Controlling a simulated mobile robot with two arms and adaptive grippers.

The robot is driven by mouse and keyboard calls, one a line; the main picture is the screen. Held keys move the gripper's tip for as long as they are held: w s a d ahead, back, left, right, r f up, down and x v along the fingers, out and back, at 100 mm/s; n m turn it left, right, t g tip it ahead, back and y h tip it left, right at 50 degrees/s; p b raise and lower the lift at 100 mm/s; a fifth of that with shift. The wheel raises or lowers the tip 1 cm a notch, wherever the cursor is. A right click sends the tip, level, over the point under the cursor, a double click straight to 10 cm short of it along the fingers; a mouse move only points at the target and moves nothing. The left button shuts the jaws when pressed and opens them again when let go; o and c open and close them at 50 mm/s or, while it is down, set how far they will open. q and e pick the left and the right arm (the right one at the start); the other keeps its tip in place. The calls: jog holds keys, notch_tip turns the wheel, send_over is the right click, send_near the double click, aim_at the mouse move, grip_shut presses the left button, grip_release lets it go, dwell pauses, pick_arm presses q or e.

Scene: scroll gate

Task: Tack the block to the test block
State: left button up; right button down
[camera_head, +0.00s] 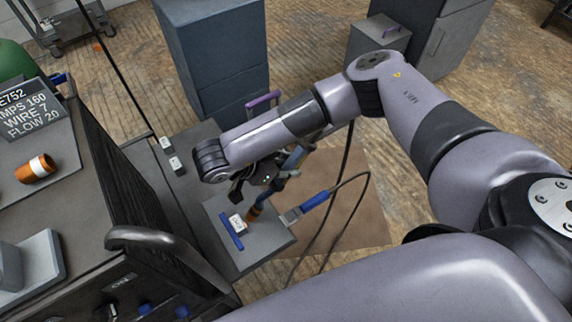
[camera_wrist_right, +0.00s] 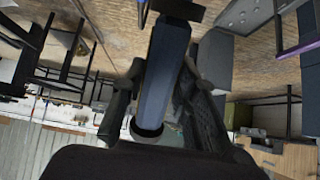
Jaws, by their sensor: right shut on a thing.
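My right gripper (camera_head: 262,180) is over the grey work table and shut on a blue-handled torch (camera_head: 295,157). The blue handle (camera_wrist_right: 158,75) lies between the two fingers in the right wrist view. The torch's orange-brown nozzle (camera_head: 255,211) points down close beside a small white labelled block (camera_head: 237,222). I cannot tell if it touches. The white block sits at a blue strip (camera_head: 225,232) on a grey plate (camera_head: 262,246). Two small labelled blocks (camera_head: 172,160) lie further back on the table. Which one is the test block is unclear. My left gripper is not in view.
A blue-handled clamp (camera_head: 308,206) with a dark cable sits at the plate's right edge. A dark machine (camera_head: 125,190) with a handle (camera_head: 150,238) stands left, bearing a settings sign (camera_head: 32,108) and an orange roll (camera_head: 36,168). Blue-grey cabinets (camera_head: 215,60) stand behind.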

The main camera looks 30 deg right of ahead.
aim_at(312, 136)
jog(key=shift+w+d+r+p, duration=0.15)
jog(key=shift+d+r+p, duration=0.55)
jog(key=shift+d+r, duration=0.45)
jog(key=shift+w+d+r+p, duration=0.2)
jog(key=shift+d+r+p, duration=0.55)
jog(key=shift+d+r, duration=0.4)
jog(key=shift+w+d+r+p, duration=0.15)
jog(key=shift+d+r+p, duration=0.55)
jog(key=shift+d+r, duration=0.45)
jog(key=shift+a, duration=0.1)
